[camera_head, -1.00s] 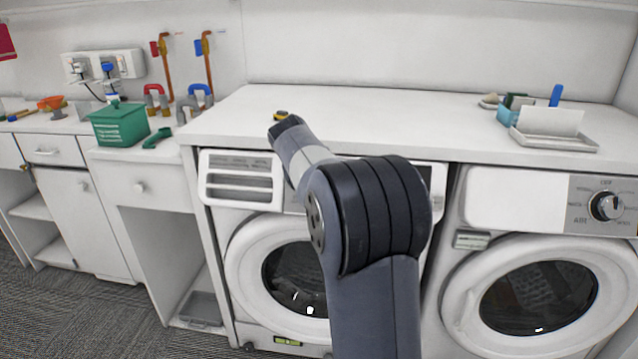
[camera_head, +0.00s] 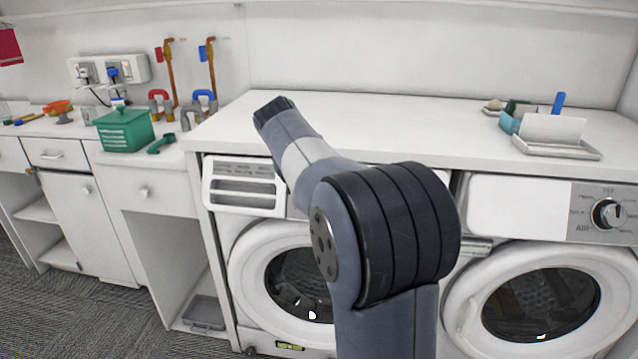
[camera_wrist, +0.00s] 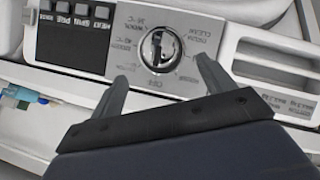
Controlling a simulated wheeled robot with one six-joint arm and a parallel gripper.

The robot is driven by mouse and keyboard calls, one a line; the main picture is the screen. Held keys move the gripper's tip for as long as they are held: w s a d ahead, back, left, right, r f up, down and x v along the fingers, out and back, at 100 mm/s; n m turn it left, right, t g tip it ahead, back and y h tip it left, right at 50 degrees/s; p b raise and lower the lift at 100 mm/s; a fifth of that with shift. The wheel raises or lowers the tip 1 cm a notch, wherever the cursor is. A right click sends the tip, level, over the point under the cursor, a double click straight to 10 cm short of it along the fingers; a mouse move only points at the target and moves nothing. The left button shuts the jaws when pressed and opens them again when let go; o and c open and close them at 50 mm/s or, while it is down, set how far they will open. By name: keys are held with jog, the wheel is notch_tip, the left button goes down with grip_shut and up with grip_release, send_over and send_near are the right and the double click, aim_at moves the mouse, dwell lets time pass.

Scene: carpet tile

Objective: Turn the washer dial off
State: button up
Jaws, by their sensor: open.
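The print appears upside down in the wrist view, and I cannot tell which setting the knob points to. My gripper (camera_wrist: 162,70) is open and empty, its two fingers apart on either side of the panel below the dial. In the head view the left washer (camera_head: 270,260) stands under the counter; its dial is hidden behind my arm, and so is my gripper.
A second machine with its own dial (camera_head: 608,213) stands to the right. The white counter (camera_head: 400,125) overhangs both machines. The washer's drawer front (camera_head: 243,187) sits left of my arm; it also shows at the right of the wrist view (camera_wrist: 265,75). A green basket (camera_head: 125,130) is far left.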

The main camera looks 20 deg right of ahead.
jog(key=shift+v, duration=1.45)
jog(key=shift+f, duration=0.1)
jog(key=b+x, duration=0.1)
jog(key=x, duration=0.9)
jog(key=shift+w+d+f, duration=0.15)
jog(key=shift+d+f, duration=0.1)
jog(key=shift+f, duration=0.05)
jog(key=shift+a+r, duration=0.1)
